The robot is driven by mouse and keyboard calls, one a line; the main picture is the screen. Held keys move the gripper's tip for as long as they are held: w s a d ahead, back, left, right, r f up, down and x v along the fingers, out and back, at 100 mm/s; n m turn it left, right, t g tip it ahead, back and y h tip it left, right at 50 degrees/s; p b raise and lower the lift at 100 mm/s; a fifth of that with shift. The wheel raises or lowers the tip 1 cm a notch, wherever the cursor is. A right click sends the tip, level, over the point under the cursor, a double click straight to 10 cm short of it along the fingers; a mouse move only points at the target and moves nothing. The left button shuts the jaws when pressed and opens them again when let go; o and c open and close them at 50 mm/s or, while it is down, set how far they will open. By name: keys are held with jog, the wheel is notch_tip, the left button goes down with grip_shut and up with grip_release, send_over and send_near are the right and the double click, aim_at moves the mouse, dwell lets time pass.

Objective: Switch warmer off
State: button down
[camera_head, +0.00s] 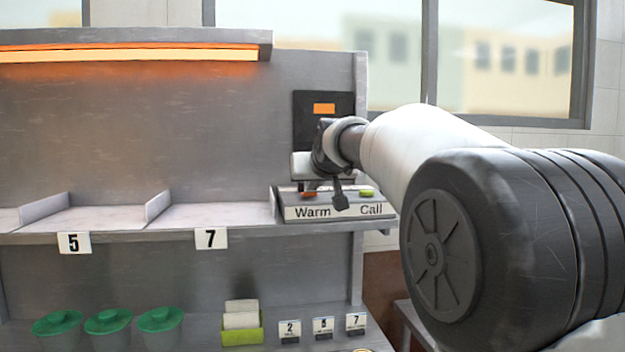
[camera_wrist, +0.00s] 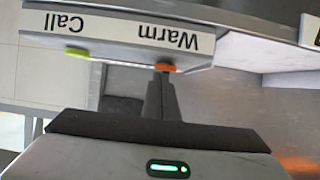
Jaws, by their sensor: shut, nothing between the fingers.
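The warmer's control box (camera_head: 331,212) sits at the right end of the shelf, with "Warm" and "Call" on its front. An orange button (camera_head: 309,194) is above "Warm" and a green button (camera_head: 367,193) is above "Call". The warmer bar (camera_head: 130,54) glows orange at the upper left. My gripper (camera_head: 311,184) is shut and empty, above the Warm side of the box. In the wrist view its fingertips (camera_wrist: 162,76) are at the orange button (camera_wrist: 165,67); I cannot tell whether they touch it. The green button (camera_wrist: 77,52) is to the side, clear of the fingers.
A dark panel with an orange display (camera_head: 324,108) is on the back wall behind my gripper. Shelf bays with dividers (camera_head: 158,205) lie to the left, empty. Below are green-lidded tubs (camera_head: 108,320), a green card holder (camera_head: 242,333) and several number cards (camera_head: 323,326).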

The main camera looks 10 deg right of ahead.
jog(key=shift+s+f+b, duration=0.2)
jog(key=shift+f+b, duration=0.35)
jog(key=shift+f, duration=0.1)
jog(key=shift+r+p, duration=0.9)
jog(key=shift+r, duration=0.05)
jog(key=shift+r, duration=0.15)
jog(key=p+v, duration=0.2)
jog(key=v, duration=0.9)
jog(key=shift+s+p, duration=0.3)
